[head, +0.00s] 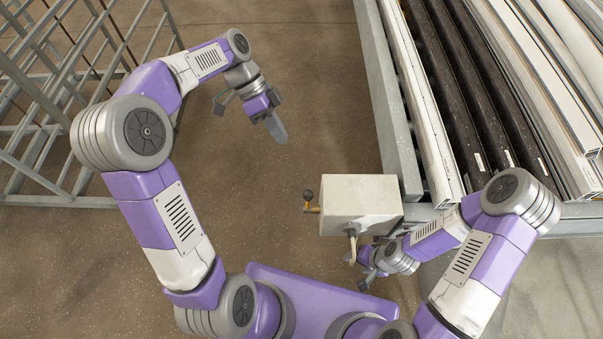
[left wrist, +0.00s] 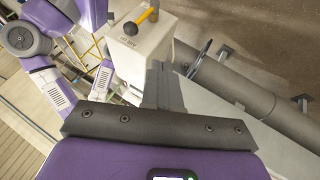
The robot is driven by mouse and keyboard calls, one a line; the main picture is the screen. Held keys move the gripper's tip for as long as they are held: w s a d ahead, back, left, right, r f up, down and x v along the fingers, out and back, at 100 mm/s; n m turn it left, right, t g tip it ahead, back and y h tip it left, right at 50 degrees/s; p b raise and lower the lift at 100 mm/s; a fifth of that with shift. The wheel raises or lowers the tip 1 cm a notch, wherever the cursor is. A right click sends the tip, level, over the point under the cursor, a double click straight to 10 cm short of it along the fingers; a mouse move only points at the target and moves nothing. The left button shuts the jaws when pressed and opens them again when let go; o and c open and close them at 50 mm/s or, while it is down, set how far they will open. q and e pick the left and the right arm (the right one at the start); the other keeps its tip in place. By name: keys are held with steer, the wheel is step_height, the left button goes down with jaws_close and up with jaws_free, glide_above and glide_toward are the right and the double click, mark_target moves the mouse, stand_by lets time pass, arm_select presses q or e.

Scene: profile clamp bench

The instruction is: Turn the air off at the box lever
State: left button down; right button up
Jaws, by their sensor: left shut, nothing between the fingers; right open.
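The box (head: 358,196) is pale, at the centre right of the head view beside the rack's near end. Its lever (head: 308,196) sticks out at the left side, with a black ball knob and a yellow-orange part. In the left wrist view the box (left wrist: 128,55) and the yellow lever (left wrist: 143,18) show at the top, beyond the fingers. My left gripper (head: 277,129) is shut and empty, above and left of the box, apart from the lever. My right gripper (head: 358,270) is open near the box's lower side, partly hidden by its own arm.
A rack of long white and black profiles (head: 470,90) with a grey frame (head: 386,100) fills the upper right. A metal lattice frame (head: 50,130) stands at the left. A pale fitting (head: 351,238) hangs at the box's lower side. The floor (head: 260,185) left of the box is clear.

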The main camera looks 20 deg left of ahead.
arm_select(q)
steer(key=b, duration=0.1)
glide_toward(308, 202)
steer(key=w+f, duration=0.3)
steer(key=w, duration=0.2)
steer(key=shift+s+d+f, duration=0.1)
steer(key=shift+s+d, duration=0.55)
steer(key=shift+s, duration=0.35)
steer(key=shift+s+d, duration=0.65)
steer(key=shift+s, duration=0.3)
